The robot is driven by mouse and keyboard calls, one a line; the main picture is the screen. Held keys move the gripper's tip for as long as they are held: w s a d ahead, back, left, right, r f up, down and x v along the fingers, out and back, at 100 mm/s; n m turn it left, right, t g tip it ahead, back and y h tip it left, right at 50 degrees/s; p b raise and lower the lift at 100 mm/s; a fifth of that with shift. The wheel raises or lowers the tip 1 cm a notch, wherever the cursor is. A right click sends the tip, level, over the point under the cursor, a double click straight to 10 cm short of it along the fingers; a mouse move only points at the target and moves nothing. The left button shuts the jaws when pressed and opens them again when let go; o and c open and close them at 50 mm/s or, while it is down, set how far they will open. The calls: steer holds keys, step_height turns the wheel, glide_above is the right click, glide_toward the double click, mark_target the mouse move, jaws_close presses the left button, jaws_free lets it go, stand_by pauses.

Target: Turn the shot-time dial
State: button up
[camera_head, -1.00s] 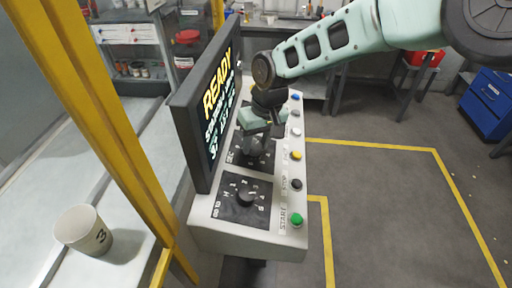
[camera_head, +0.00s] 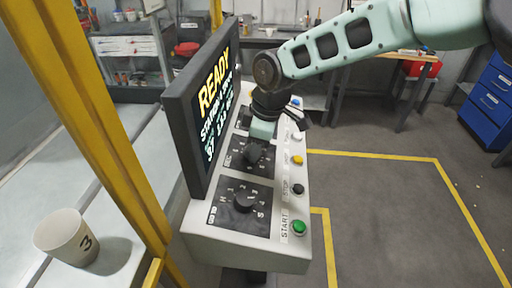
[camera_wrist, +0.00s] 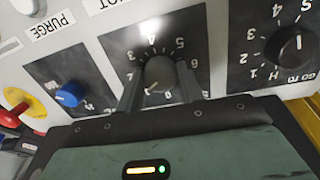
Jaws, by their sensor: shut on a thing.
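The shot-time dial is a dark round knob (camera_wrist: 160,72) on a black plate with white numbers in a ring. It shows in the middle of the wrist view. My gripper (camera_wrist: 160,88) has one dark finger on each side of the knob and is shut on it. A pale mark on the knob faces the lower left of that view. In the head view my gripper (camera_head: 254,150) reaches down onto the console's middle dial plate and mostly hides the knob.
A "GO TO" dial (camera_head: 243,201) sits nearer on the console (camera_head: 250,245), and a blue knob (camera_wrist: 69,95) on the other side. A row of buttons with a green START (camera_head: 299,228) runs along the right edge. The READY screen (camera_head: 205,110) stands close left. A paper cup (camera_head: 68,238) is at lower left.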

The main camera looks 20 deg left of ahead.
steer(key=shift+w+n, duration=0.1)
steer(key=shift+n, duration=1)
steer(key=o, duration=1)
steer(key=shift+r, duration=0.1)
steer(key=b+v, duration=0.3)
steer(key=v, duration=1.4)
steer(key=shift+d+b, duration=0.25)
steer(key=shift+b, duration=0.05)
steer(key=shift+r, duration=0.1)
